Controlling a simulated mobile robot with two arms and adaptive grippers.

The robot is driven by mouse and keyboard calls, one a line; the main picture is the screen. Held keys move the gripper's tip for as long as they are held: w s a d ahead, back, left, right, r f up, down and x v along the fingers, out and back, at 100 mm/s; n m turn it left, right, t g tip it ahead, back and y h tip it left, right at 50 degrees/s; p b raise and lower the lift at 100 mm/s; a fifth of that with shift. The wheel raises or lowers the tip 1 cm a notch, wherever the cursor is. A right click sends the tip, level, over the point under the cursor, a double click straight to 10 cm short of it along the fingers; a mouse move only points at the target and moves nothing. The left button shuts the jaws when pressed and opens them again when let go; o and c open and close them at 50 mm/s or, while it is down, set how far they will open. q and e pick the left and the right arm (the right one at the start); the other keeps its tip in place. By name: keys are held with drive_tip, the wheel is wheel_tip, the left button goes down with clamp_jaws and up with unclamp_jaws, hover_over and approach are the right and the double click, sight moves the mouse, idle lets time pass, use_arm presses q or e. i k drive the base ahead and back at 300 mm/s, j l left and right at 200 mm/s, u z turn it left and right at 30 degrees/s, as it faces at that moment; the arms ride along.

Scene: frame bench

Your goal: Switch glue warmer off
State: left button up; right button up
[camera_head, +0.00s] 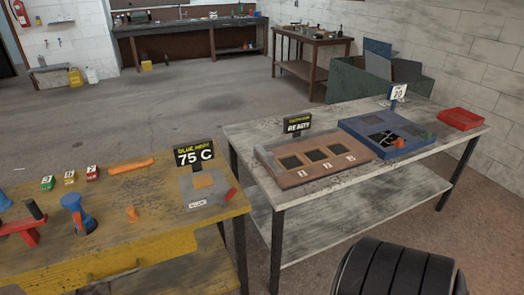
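The glue warmer (207,187) is a grey box at the right end of the yellow workbench, with an orange-tan patch on top and a small white label on its front. A black sign (195,155) behind it reads 75 C, under a small yellow line of text. A red switch-like piece (231,194) sits at the warmer's right edge; its exact position is too small to tell. Neither of my grippers shows in this view.
The yellow bench (150,235) also holds an orange bar (131,166), a blue tool (77,214) and small numbered blocks. Open floor lies behind.

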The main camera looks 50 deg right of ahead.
sight(222, 200)
drive_tip(key=z, duration=1.4)
